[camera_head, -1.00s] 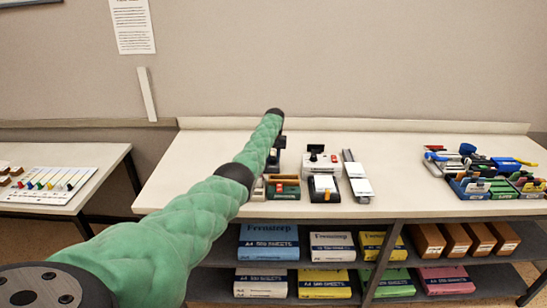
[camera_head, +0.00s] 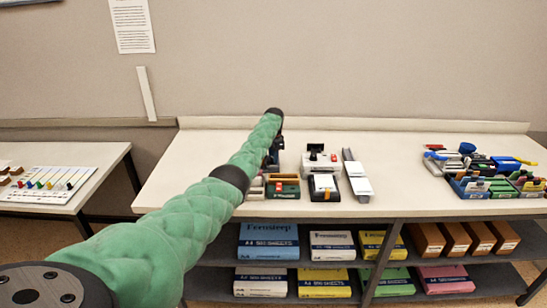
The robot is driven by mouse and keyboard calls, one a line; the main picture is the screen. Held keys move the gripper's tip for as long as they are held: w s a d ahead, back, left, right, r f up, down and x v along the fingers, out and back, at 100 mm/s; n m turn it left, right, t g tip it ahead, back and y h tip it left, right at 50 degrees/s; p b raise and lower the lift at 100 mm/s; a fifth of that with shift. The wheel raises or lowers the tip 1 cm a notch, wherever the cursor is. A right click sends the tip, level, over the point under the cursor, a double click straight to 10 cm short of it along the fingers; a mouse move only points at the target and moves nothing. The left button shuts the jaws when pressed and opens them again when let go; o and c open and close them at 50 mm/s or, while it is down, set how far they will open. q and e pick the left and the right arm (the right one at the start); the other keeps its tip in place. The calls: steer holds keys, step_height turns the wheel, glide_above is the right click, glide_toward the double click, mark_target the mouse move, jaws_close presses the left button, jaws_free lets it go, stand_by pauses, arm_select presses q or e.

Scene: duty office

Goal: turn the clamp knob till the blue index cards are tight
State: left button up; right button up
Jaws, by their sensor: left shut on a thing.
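My left arm reaches from the lower left over the long table, and its wrist is over the group of desk items. My left gripper (camera_head: 273,160) is a small dark shape behind the wrist, partly hidden by my arm. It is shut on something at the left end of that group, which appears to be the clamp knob. The knob itself and the blue index cards cannot be made out, since the arm and gripper cover that spot. My right gripper is not in view.
Beside the gripper on the table (camera_head: 400,150) stand a green-and-red box (camera_head: 284,187), a white device (camera_head: 320,160), a black-and-white holder (camera_head: 324,188) and a long grey tool (camera_head: 357,178). Colourful organisers (camera_head: 485,187) fill the right end. The table between is clear.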

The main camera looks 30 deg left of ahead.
arm_select(q)
steer(key=shift+w+a+r+m, duration=0.1)
steer(key=shift+r+m, duration=0.15)
steer(key=shift+m, duration=0.95)
steer(key=o, duration=1)
steer(key=shift+f, duration=0.1)
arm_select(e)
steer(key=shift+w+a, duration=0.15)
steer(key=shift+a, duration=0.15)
